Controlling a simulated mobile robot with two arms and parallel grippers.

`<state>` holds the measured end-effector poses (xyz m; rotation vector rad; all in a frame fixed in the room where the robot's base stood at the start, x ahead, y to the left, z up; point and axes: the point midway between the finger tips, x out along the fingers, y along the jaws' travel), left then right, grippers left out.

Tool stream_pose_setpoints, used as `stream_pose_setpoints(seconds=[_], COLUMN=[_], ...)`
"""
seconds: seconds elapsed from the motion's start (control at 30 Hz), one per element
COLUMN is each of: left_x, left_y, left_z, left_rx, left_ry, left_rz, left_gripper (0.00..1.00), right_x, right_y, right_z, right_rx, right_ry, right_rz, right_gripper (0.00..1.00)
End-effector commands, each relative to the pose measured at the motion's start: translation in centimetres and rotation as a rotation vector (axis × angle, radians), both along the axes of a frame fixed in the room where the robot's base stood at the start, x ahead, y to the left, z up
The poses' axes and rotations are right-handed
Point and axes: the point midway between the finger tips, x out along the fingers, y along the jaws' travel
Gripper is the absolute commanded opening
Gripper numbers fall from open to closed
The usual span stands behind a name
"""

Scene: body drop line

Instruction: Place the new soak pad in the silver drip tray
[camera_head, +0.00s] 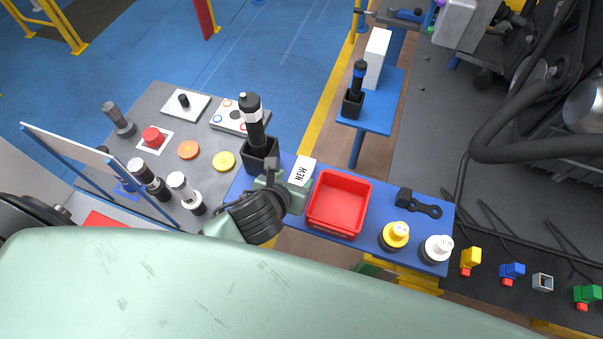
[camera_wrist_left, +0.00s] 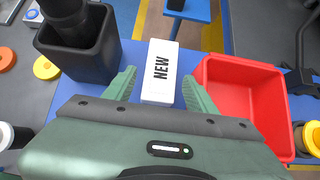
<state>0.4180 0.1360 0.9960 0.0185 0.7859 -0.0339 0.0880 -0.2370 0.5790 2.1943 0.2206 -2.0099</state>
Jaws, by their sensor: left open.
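A white block marked NEW (camera_head: 302,171), which matches the new soak pad, lies on the blue shelf between a black holder and a red bin. My left gripper (camera_head: 284,183) is open at the near side of this block. In the left wrist view the two green fingers (camera_wrist_left: 159,88) stand apart, one on each side of the block (camera_wrist_left: 161,72). The fingers are not closed on it. I cannot make out a silver drip tray in either view. My right gripper is not in view.
The red bin (camera_head: 340,202) is close on the right and the black holder (camera_head: 261,152) with a dark bottle close on the left. Yellow-topped (camera_head: 395,236) and white (camera_head: 437,248) containers and a black tool (camera_head: 419,203) sit further right on the blue shelf (camera_head: 372,187).

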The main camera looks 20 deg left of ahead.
Motion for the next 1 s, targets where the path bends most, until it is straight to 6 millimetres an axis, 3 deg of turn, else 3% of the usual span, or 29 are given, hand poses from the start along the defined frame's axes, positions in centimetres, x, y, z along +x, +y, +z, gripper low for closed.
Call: stream_pose_setpoints(seconds=[0.4, 0.73, 0.77, 0.93, 1.0], left_x=[3.4, 3.8, 3.8, 3.8, 3.8], left_y=[-0.4, -0.4, -0.4, -0.4, -0.4], left_z=[-3.2, -3.7, -3.7, -3.7, -3.7], left_rx=[-0.003, -0.004, -0.004, -0.004, -0.004], left_ry=[0.001, 0.0, 0.0, 0.0, 0.0], left_rz=[0.004, 0.002, 0.002, 0.003, 0.003], left_gripper=[0.56, 0.56, 0.51, 0.04, 0.0], right_x=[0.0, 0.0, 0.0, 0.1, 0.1], right_y=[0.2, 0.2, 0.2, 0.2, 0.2], right_z=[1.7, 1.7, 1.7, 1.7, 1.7], right_rx=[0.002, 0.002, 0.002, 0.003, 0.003], right_ry=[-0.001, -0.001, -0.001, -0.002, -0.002], right_rz=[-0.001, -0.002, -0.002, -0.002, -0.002], right_gripper=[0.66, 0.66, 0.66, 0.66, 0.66])
